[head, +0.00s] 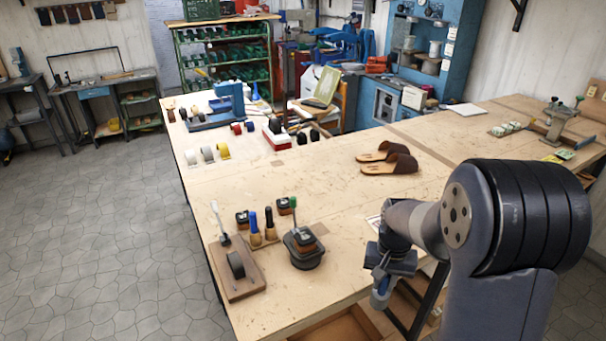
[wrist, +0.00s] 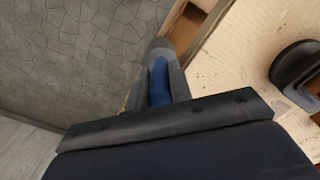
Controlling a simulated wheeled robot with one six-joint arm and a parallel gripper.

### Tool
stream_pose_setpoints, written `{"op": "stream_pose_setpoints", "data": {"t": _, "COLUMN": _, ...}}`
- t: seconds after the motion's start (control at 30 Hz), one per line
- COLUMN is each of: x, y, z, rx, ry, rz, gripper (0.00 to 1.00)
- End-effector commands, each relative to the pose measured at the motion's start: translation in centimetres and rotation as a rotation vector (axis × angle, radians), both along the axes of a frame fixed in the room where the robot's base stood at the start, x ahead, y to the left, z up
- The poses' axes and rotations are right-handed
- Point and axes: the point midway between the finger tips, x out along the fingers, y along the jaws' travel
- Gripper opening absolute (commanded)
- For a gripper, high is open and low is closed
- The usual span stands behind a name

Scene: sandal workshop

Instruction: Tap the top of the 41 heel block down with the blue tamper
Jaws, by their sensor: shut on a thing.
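My gripper (head: 381,285) hangs low at the table's front edge and is shut on a blue thing, which I take to be the blue tamper (wrist: 159,82). In the wrist view its blue part sits between my two grey fingers (wrist: 162,75). I cannot read which is marked 41.
A wooden holder bears blue-handled (head: 254,222) and dark-handled (head: 270,220) tools. Brown sandals (head: 390,160) lie farther back. The table middle (head: 300,185) is largely clear.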

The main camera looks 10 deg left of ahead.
Motion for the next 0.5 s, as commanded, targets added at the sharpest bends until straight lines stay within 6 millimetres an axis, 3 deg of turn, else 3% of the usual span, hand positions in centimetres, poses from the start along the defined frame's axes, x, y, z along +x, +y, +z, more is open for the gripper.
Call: {"op": "stream_pose_setpoints", "data": {"t": 0.5, "x": -0.3, "y": 7.3, "z": 11.3, "rx": 0.003, "ry": -0.006, "rz": -0.753, "gripper": 0.00}}
